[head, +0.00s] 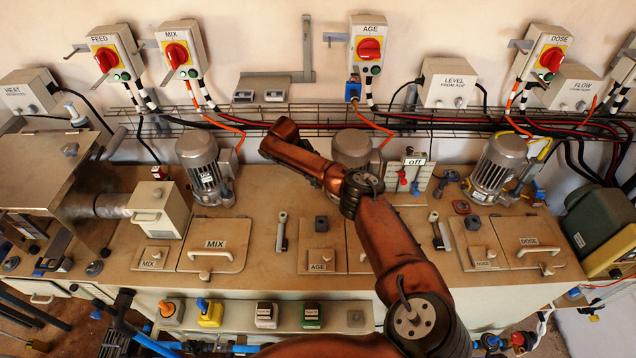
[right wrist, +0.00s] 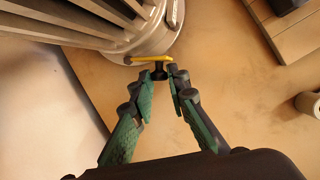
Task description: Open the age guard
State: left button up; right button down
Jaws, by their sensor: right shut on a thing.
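My right gripper (right wrist: 159,76) is shut on a small black stem (right wrist: 159,71) topped by a yellow lever (right wrist: 148,59), beside the base of a grey ribbed motor (right wrist: 153,38) in the right wrist view. In the head view its fingers are hidden behind my orange arm. The square plate labelled AGE (head: 320,261) lies flat on the deck in the middle. A larger lid (head: 357,250) beside it is mostly covered by my arm, so I cannot tell its full state. The AGE motor (head: 352,147) stands behind, partly covered. My left gripper is not in view.
The AGE switch box (head: 367,48) with a red knob hangs on the wall. The MIX lid (head: 214,244) and DOSE lid (head: 528,240) lie flat to either side. A wire rack (head: 300,122) with cables runs along the back. A small "off" panel (head: 412,176) stands right of my arm.

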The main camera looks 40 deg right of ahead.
jog(key=shift+w+m+b, duration=0.25)
jog(key=shift+m+b, duration=0.2)
jog(key=shift+m, duration=0.15)
jog(key=c, duration=1.9)
grip_release()
jog(key=shift+d, duration=0.1)
